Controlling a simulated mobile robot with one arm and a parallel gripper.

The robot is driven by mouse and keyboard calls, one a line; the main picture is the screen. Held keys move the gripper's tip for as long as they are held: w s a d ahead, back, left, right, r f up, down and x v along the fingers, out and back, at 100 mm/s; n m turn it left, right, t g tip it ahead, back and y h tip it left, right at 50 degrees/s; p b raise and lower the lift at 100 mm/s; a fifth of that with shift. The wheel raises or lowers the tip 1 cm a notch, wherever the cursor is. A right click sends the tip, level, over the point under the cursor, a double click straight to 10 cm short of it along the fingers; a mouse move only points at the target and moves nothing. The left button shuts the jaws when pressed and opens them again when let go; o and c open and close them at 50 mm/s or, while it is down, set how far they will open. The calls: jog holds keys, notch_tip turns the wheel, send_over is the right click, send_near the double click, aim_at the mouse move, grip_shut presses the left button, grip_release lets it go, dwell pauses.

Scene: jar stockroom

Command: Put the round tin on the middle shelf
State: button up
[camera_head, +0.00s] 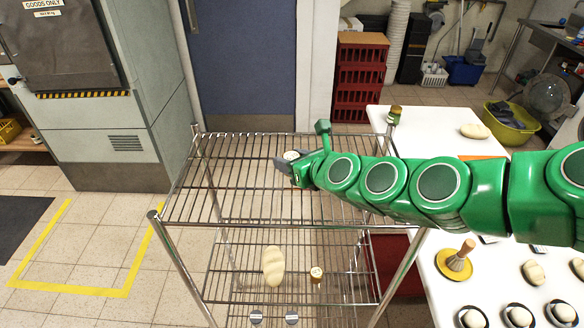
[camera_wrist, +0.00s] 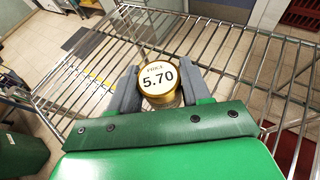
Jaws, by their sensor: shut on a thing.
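My gripper (camera_head: 287,168) is shut on a round tin with a gold rim and a pale lid reading "PRICE 5.70" (camera_wrist: 158,80). Its pale top also shows in the head view (camera_head: 291,155). Both grey fingers (camera_wrist: 158,90) flank the tin. In the head view the tin appears over the wire rack's top shelf (camera_head: 250,224); I cannot tell its height above the wires. A lower wire shelf (camera_head: 340,300) shows through the top one. It bears a pale oval loaf-like thing (camera_head: 273,266) and a small brown jar with a pale lid (camera_head: 316,274).
Metal posts (camera_head: 178,262) stand at the rack's corners. The top shelf's left part is clear.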

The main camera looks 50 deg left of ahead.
aim_at(310, 197)
jog(key=shift+f, duration=1.3)
jog(key=o, duration=1.2)
jog(key=shift+c, duration=0.2)
jog(key=shift+d+r, duration=0.25)
jog(key=shift+d, duration=0.2)
jog(key=shift+v, duration=3.25)
